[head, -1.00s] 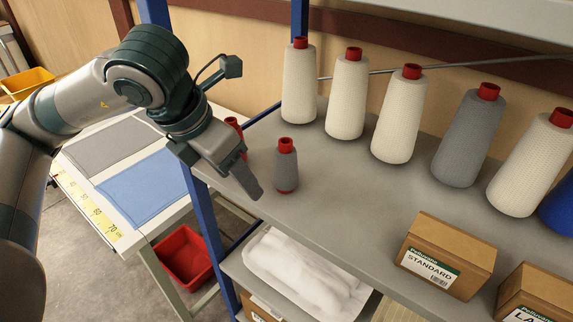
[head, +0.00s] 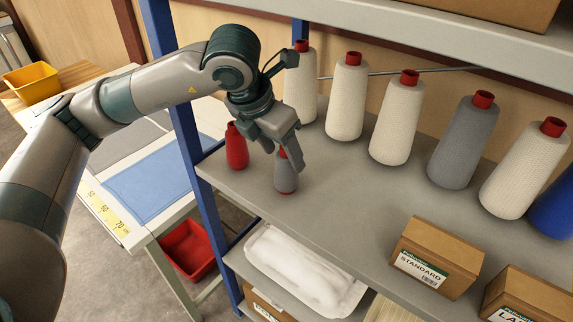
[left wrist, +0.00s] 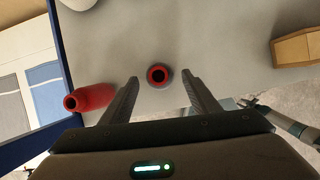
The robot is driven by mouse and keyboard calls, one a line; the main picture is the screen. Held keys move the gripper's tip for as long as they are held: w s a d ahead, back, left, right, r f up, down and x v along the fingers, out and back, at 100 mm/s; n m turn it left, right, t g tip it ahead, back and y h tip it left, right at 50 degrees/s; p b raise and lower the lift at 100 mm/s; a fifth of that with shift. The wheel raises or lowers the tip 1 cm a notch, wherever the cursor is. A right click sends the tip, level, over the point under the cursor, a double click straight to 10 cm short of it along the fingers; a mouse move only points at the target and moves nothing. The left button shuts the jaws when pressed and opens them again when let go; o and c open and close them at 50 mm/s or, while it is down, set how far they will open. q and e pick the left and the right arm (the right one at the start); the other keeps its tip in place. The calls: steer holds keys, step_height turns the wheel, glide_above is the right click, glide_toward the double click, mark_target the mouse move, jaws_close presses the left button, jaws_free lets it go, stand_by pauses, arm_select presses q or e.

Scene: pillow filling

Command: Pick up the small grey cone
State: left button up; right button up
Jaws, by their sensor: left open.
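The small grey cone (head: 285,178) stands upright near the front left of the grey shelf, its red top partly behind a finger in the head view. My left gripper (head: 290,165) is open above it, pointing down. In the left wrist view the cone (left wrist: 158,76) shows from above as a red ring with a dark hole, between the tips of the two spread fingers (left wrist: 160,88). I cannot tell whether either finger touches it. My right gripper is in neither view.
A small red cone (head: 236,148) stands close by on the left; it also shows in the left wrist view (left wrist: 90,97). A blue post (head: 186,125) rises at the shelf's left end. Tall white cones (head: 345,98) and a large grey cone (head: 463,142) stand behind. Boxes (head: 435,257) sit front right.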

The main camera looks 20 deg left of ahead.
mark_target(286, 180)
arm_select(q)
steer(key=shift+w+d, duration=0.1)
steer(key=shift+w, duration=0.05)
steer(key=shift+w+d, duration=0.1)
steer(key=shift+w, duration=0.15)
steer(key=shift+w+d+f+p, duration=0.1)
steer(key=shift+w+f+p, duration=0.15)
steer(key=shift+p, duration=0.2)
steer(key=p+x, duration=0.1)
steer(key=x, duration=0.2)
steer(key=shift+f, duration=0.15)
steer(key=shift+w+d+f+p, duration=0.1)
steer(key=shift+w+f+p, duration=0.1)
steer(key=shift+f+p, duration=0.25)
steer(key=shift+f, duration=0.1)
steer(key=c, duration=1.2)
